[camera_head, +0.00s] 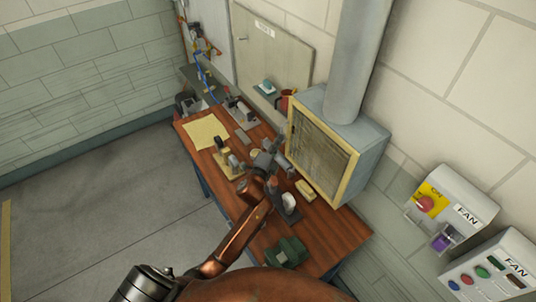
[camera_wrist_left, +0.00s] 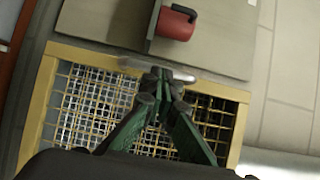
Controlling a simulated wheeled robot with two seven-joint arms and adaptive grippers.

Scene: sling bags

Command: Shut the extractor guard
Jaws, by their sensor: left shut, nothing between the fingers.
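The extractor guard (camera_head: 321,152) is a mesh panel in a yellow frame on the front of the grey extractor box (camera_head: 366,150). It looks close against the box in the head view; I cannot tell if a small gap remains. My left gripper (camera_head: 281,146) is in front of the guard's left part, above the bench. In the left wrist view the guard (camera_wrist_left: 90,100) fills the middle. My left gripper (camera_wrist_left: 158,76) is shut and empty, its fingertips by a pale handle-like bar (camera_wrist_left: 156,68) at the frame's edge; contact is unclear. My right gripper is out of view.
The wooden bench (camera_head: 335,232) holds small tools, a yellow sheet (camera_head: 205,132) and a green object (camera_head: 287,252). A red mug (camera_head: 286,100) stands behind the box, near the wall cabinet. Fan switch boxes (camera_head: 455,200) are on the right wall. The left floor is clear.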

